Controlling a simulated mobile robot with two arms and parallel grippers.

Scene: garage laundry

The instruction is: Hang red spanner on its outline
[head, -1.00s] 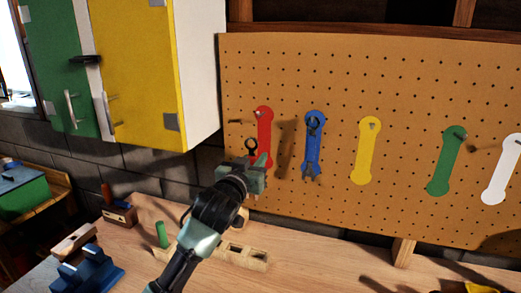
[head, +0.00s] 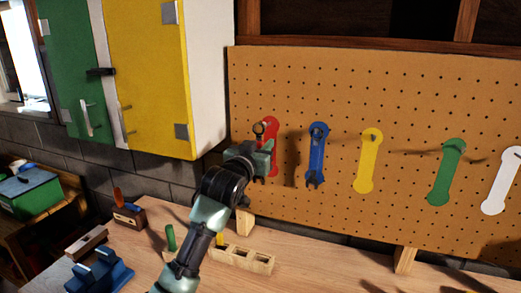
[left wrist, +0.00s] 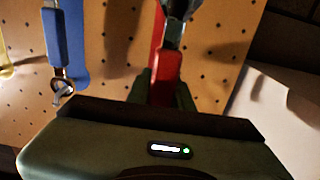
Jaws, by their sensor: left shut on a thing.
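The red outline (head: 273,124) is on the pegboard, left of the blue outline (head: 318,150), and partly hidden by my left gripper (head: 264,147). The gripper is shut on the red spanner, whose dark ring end (head: 258,128) sticks up just left of the outline's top. In the left wrist view the spanner's red handle (left wrist: 166,68) is between the fingers, with its metal part in front of the red outline (left wrist: 156,28). I cannot tell whether the spanner touches the board or a peg. My right gripper is not in view.
Yellow (head: 368,160), green (head: 446,175) and white (head: 499,185) outlines are further right. A yellow cabinet (head: 150,80) is up left. The workbench below holds a wooden block with holes (head: 243,258) and a blue object (head: 98,272).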

